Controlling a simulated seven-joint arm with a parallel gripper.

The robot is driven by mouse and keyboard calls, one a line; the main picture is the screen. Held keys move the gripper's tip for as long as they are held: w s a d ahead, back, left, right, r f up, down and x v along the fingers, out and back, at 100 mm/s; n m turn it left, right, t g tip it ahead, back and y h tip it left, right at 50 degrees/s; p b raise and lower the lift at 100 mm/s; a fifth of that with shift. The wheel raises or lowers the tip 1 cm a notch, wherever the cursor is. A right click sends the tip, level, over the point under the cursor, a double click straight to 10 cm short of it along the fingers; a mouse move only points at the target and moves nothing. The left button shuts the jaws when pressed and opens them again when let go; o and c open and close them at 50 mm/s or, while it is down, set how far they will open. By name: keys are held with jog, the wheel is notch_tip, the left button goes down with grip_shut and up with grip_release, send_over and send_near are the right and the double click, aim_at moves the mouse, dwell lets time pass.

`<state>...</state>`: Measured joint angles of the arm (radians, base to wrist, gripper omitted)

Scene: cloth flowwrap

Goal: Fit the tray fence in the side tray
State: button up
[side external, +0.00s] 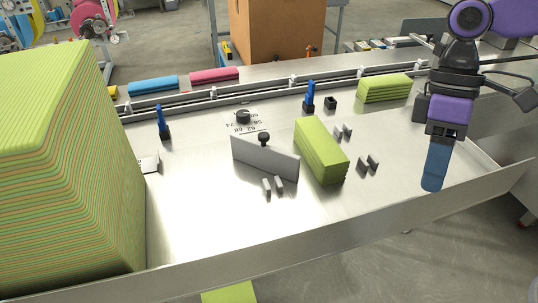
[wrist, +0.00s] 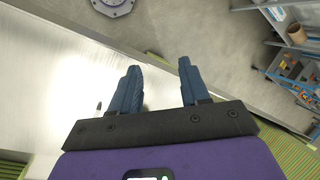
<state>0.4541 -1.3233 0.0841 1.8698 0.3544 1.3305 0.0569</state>
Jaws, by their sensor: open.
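The tray fence, a grey upright plate (side external: 258,160) with a black knob, stands in the middle of the metal side tray (side external: 200,225) in the side view. Whether it is seated in anything cannot be told. Its left end is near a printed number scale. My gripper (side external: 433,186) hangs at the right side of the tray, fingers down, apart from the fence. In the wrist view my gripper (wrist: 158,66) shows two blue fingers spread apart with nothing between them. The fence is not recognisable in the wrist view.
A green cloth stack (side external: 320,150) lies right of the fence. Small grey upright tabs (side external: 368,165) stand nearby. Blue-topped clamps (side external: 309,97) and another green stack (side external: 384,88) line the back. A tall cloth pile (side external: 70,180) fills the left. The tray's front lip (side external: 330,233) is raised.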

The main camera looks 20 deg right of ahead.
aim_at(265, 145)
jog(key=w+a+r+n+t+h, duration=0.1)
jog(key=w+a+r+t, duration=0.15)
jog(key=w+a, duration=0.8)
jog(key=w+a+r+t+h, duration=0.1)
jog(key=w+a+r+t, duration=0.15)
jog(key=w+a, duration=0.8)
jog(key=shift+g, duration=0.5)
jog(key=shift+w+d+f, duration=0.15)
jog(key=shift+d+f, duration=0.1)
jog(key=shift+f, duration=2.65)
jog(key=shift+w+d+f, duration=0.1)
jog(key=shift+d+f, duration=0.15)
jog(key=shift+f, duration=2.65)
jog(key=shift+w+d+f, duration=0.15)
jog(key=shift+d+f, duration=0.1)
jog(key=shift+f, duration=2.65)
jog(key=shift+c, duration=0.4)
grip_shut()
